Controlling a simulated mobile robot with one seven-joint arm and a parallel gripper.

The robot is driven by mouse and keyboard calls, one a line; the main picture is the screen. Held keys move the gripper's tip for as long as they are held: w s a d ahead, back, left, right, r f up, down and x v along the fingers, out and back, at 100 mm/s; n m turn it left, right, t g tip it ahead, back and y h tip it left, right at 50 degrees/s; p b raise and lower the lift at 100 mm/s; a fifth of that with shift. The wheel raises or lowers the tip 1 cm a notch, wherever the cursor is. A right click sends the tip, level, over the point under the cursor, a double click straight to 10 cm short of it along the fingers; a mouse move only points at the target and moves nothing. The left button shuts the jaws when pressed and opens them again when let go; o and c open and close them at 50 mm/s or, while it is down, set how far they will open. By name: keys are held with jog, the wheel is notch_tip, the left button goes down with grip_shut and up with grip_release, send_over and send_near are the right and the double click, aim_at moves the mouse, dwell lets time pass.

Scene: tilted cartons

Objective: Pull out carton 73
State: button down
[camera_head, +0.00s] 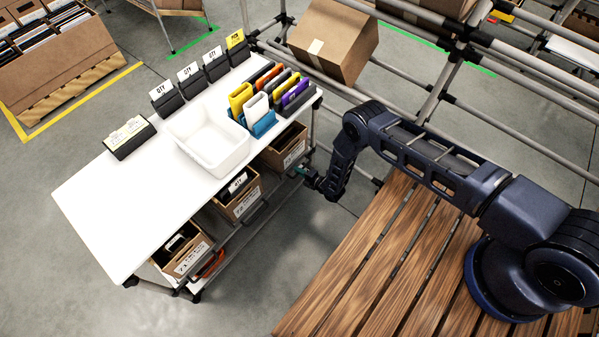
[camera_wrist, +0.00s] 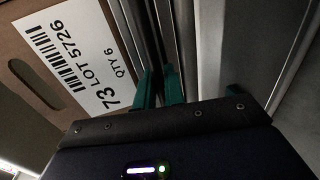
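Carton 73 fills the left of the wrist view as a brown carton face (camera_wrist: 35,105) with a white label (camera_wrist: 80,50) reading "73 LOT 5726 QTY 6" and an oval hand hole. In the head view, several cartons sit tilted under the white table; their label numbers are too small to read surely. My gripper (camera_wrist: 160,92) has teal fingertips beside the carton's right edge, a narrow dark gap between them and nothing visibly held. In the head view, my gripper (camera_head: 301,172) is low beside the table's right side, just below the upper-right carton (camera_head: 284,148).
The white table (camera_head: 95,215) carries a white bin (camera_head: 210,140) and a group of coloured folders (camera_head: 265,95). Metal rails and panels (camera_wrist: 215,45) run close to my gripper's right. A slatted wooden deck (camera_head: 380,265) is under my arm. A tilted box (camera_head: 333,38) is on the rack behind.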

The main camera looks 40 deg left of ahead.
jog(key=shift+d, duration=0.1)
jog(key=f+v, duration=0.2)
jog(key=v, duration=1.1)
jog(key=shift+d+f, duration=0.4)
jog(key=shift+d, duration=0.15)
jog(key=c, duration=1.6)
grip_release()
jog(key=shift+o, duration=0.2)
jog(key=shift+r, duration=0.1)
